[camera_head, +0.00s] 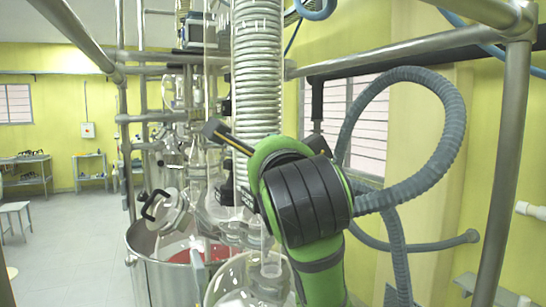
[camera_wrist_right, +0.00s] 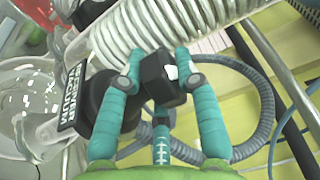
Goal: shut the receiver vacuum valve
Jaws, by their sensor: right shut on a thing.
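In the right wrist view my right gripper (camera_wrist_right: 160,78) has its teal fingers closed on a black block-shaped handle (camera_wrist_right: 158,80) with a small white mark, which I take to be the receiver vacuum valve's handle. A black round body (camera_wrist_right: 107,100) sits left of the handle. A dark label plate with white lettering (camera_wrist_right: 72,97) stands beside it; its text is hard to read. In the head view my green right arm reaches up beside the ribbed column, and its wrist hides the fingers and handle. My left gripper is in neither view.
A ribbed white hose-like column (camera_head: 255,75) rises close to my right wrist. Clear glassware (camera_head: 255,280) stands below, beside a steel vessel (camera_head: 165,270). A grey corrugated hose (camera_head: 430,165) loops at the right. Steel posts (camera_head: 505,160) and rails frame the space; open floor lies far left.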

